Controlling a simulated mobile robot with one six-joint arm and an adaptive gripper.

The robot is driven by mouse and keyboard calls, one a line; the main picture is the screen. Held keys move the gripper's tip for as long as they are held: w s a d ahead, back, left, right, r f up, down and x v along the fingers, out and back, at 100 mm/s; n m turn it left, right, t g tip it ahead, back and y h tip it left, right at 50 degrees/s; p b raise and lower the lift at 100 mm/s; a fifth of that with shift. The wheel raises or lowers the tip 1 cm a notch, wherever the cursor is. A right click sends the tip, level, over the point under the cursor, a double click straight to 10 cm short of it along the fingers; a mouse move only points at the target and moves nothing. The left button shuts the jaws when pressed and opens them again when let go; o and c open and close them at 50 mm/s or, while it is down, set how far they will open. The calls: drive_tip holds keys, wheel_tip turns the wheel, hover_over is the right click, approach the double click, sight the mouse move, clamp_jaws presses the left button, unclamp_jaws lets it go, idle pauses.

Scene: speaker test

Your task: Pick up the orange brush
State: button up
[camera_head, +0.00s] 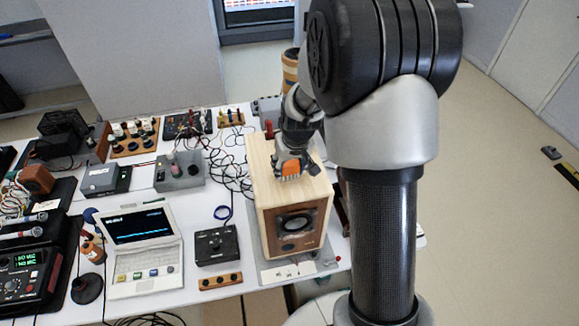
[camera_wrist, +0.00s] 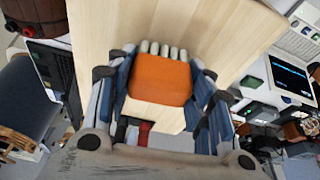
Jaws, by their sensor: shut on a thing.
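The orange brush (camera_head: 290,168) is at the top of the wooden speaker box (camera_head: 264,190) in the head view. Its orange block (camera_wrist: 160,79) fills the middle of the wrist view, with a row of pale bristles along its upper edge. My gripper (camera_wrist: 157,88) is shut on the brush, with blue-grey fingers on its left and right sides. My gripper also shows in the head view (camera_head: 291,160), above the box top. I cannot tell whether the brush touches the box. The box has a round black cone on its front.
An open laptop (camera_head: 141,228), a black control box (camera_head: 215,243) and a grey box (camera_head: 180,172) stand left of the speaker on the white table (camera_head: 190,300). Black cables (camera_head: 228,168) lie tangled behind them. The floor (camera_head: 480,200) at right is mostly clear.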

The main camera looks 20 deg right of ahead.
sight(290, 162)
wheel_tip(290, 162, up, 20)
drive_tip(key=p, duration=0.2)
drive_tip(key=o, duration=0.5)
drive_tip(key=c, duration=0.4)
